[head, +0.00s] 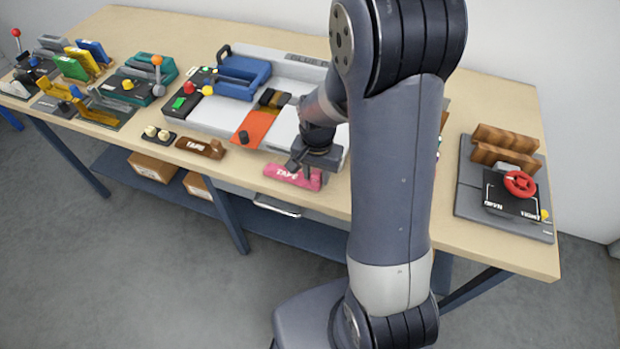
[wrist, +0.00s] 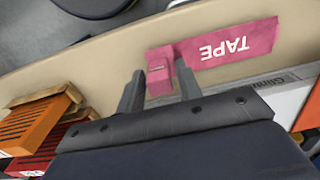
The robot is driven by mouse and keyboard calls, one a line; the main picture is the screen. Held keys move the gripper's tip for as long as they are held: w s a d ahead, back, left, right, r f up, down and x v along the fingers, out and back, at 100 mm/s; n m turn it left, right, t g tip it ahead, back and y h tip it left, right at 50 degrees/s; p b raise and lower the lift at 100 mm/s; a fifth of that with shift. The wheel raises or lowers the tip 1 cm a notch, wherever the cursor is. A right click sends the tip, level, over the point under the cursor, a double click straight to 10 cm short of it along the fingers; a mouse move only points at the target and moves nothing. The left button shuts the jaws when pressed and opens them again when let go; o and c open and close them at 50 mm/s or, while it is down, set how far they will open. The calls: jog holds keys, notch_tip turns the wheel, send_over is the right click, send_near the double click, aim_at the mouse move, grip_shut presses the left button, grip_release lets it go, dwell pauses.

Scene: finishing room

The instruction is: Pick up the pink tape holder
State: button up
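The pink tape holder (head: 285,175), marked TAPE, lies near the front edge of the workbench. My gripper (head: 308,171) is down at its right end, pointing at the bench. In the wrist view the pink tape holder (wrist: 228,48) stretches to the upper right. Its narrower end block shows between the two fingers of my gripper (wrist: 160,75). The fingers are apart, one on each side of that block, with a slight gap visible. Contact cannot be made out. My gripper hides part of the holder's right end in the head view.
A brown tape holder (head: 200,147) lies to the left on the bench. A pale machine with an orange plate (head: 257,128) stands just behind. In the wrist view, orange and red boxes (wrist: 32,125) are at left.

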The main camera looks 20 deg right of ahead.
grip_shut()
jog(key=shift+r, duration=0.1)
